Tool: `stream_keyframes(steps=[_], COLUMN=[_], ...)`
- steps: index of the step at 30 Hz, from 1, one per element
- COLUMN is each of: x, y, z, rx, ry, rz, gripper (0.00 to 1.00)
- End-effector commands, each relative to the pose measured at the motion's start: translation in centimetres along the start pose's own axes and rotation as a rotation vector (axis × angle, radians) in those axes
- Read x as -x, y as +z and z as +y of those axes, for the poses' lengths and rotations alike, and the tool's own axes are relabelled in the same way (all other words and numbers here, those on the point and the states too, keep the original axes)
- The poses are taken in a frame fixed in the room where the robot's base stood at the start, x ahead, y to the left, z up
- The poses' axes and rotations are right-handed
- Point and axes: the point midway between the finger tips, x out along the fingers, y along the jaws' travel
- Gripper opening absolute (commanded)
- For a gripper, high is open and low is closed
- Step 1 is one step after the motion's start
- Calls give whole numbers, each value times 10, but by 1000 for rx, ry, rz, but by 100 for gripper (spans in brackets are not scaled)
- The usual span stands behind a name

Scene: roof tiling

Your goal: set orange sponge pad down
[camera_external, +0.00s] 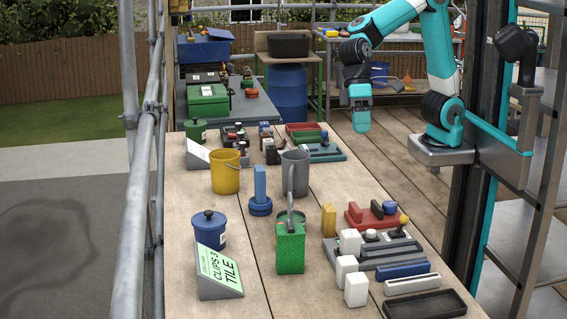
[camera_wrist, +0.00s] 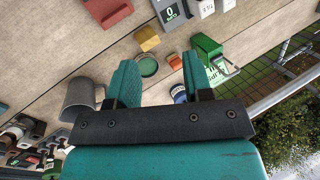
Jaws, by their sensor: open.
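My gripper (camera_external: 361,122) is high above the far right part of the workbench, pointing down. In the wrist view its two teal fingers stand apart with nothing held between them (camera_wrist: 158,82). A small orange piece (camera_wrist: 174,61), which may be the orange sponge pad, lies on the bench beside the green can in the wrist view, well beyond the fingers. I cannot make it out in the external view. A yellow-orange block (camera_external: 328,219) stands on the bench left of the red tool; it also shows in the wrist view (camera_wrist: 147,38).
The green can (camera_external: 290,249), yellow bucket (camera_external: 225,172), grey mug (camera_external: 296,170), blue stamp-like piece (camera_external: 260,204), blue pot (camera_external: 208,229) and clips sign (camera_external: 219,272) stand on the bench. White blocks and a black tray (camera_external: 424,304) are at front right. Scaffold poles line the left.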

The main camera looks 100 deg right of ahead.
Motion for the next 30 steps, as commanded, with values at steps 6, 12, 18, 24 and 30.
stream_keyframes(steps=[6, 12, 18, 24, 30], x=[7, 2, 2, 8, 8], y=[104, 138, 140, 140, 140], z=[45, 64, 66, 63, 63], rx=[600, 830, 847, 845, 845], ry=[8, 13, 13, 13, 13], rz=[3, -1, -3, -3, -3], gripper=[46, 46, 46, 46, 46])
